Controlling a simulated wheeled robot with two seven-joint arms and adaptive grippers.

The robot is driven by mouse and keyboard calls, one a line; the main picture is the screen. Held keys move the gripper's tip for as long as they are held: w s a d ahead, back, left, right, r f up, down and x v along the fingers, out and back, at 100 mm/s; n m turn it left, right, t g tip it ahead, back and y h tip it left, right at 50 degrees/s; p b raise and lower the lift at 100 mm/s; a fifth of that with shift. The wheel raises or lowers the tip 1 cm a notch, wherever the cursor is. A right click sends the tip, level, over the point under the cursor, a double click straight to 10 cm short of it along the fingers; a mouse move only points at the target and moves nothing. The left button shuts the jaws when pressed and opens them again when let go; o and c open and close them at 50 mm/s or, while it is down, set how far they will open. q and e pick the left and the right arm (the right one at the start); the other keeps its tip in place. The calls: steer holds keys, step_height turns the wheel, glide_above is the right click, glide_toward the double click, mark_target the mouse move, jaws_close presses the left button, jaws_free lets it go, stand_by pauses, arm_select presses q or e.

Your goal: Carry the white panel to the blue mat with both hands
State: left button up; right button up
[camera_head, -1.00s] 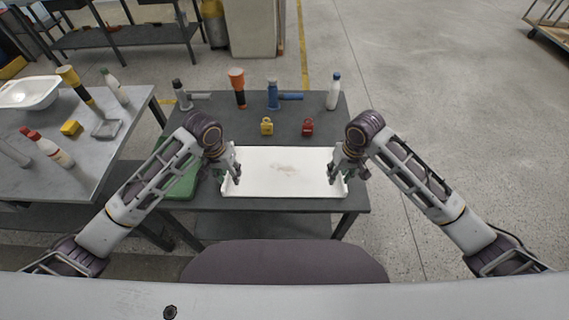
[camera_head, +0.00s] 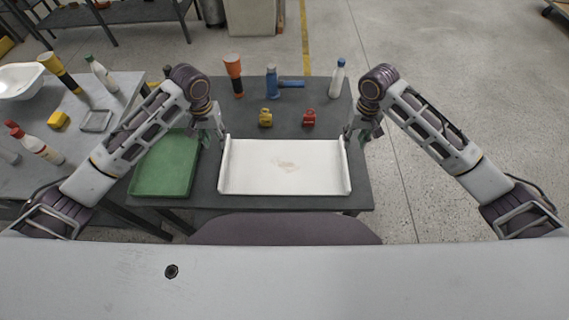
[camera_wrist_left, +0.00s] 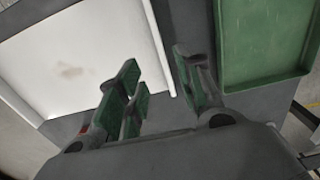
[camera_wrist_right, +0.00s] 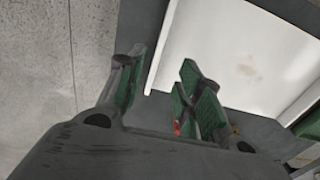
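The white panel (camera_head: 285,180), a shallow piece with raised side edges and a faint brown stain, lies flat on the dark table. My left gripper (camera_head: 216,133) is at its far left corner, and my right gripper (camera_head: 353,133) is at its far right corner. In the left wrist view the fingers (camera_wrist_left: 160,85) are spread, with the panel's side edge showing between them. In the right wrist view the fingers (camera_wrist_right: 162,85) are also spread, with the opposite edge between them. Neither gripper is closed on the panel. I see no blue mat.
A green tray (camera_head: 133,187) lies left of the panel. Yellow (camera_head: 265,117) and red (camera_head: 309,117) small items stand behind it. An orange-topped tool (camera_head: 233,72), a blue item (camera_head: 271,82) and a white bottle (camera_head: 337,78) line the back. A cluttered grey table (camera_head: 75,140) stands left; open floor lies right.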

mark_target(224, 159)
arm_select(q)
steer(key=shift+f, duration=0.1)
